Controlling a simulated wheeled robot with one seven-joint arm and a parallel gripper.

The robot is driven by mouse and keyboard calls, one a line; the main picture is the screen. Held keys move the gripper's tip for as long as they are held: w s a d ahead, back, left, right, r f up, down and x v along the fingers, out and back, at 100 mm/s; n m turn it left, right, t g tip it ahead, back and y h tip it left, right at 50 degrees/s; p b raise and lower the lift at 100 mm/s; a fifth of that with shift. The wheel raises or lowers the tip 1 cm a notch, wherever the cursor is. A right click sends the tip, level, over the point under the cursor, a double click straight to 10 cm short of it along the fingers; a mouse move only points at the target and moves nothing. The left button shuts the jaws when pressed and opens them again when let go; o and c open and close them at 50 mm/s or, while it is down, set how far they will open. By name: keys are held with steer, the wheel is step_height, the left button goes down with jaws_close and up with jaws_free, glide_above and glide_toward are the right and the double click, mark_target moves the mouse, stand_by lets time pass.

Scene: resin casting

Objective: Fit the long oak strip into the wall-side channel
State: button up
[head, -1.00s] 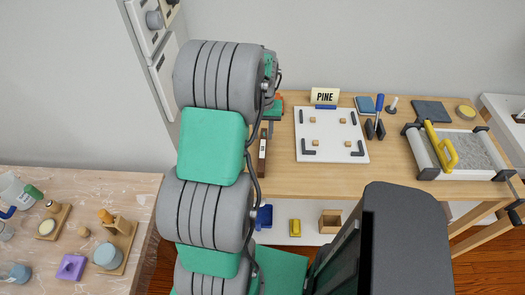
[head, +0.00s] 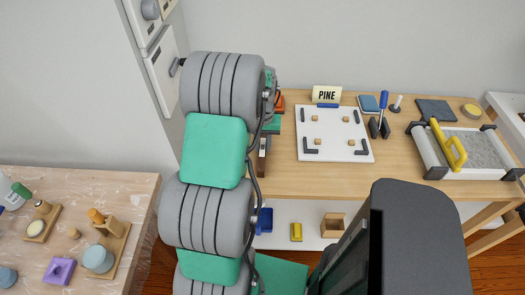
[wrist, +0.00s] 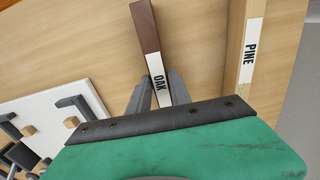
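The oak strip (wrist: 147,27) is dark brown with a white OAK label. In the wrist view it runs from the top edge down between my gripper's grey fingers (wrist: 160,80), which lie against both sides of its labelled end. My gripper looks shut on it. In the head view my arm hides the gripper and most of what is around it. A pale strip with a white PINE label (wrist: 250,52) lies apart, to the right. I cannot pick out the wall-side channel with certainty.
A white board (head: 336,134) with dark corner brackets and small wooden blocks lies on the wooden table. A PINE sign (head: 327,94) stands behind it. A grey tray (head: 470,149) with a yellow handle is at the right. A cluttered bench (head: 130,184) is at the left.

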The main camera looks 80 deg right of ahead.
mark_target(263, 147)
jaws_close()
steer(key=shift+r+p, duration=1.7)
steer(key=shift+r, duration=0.8)
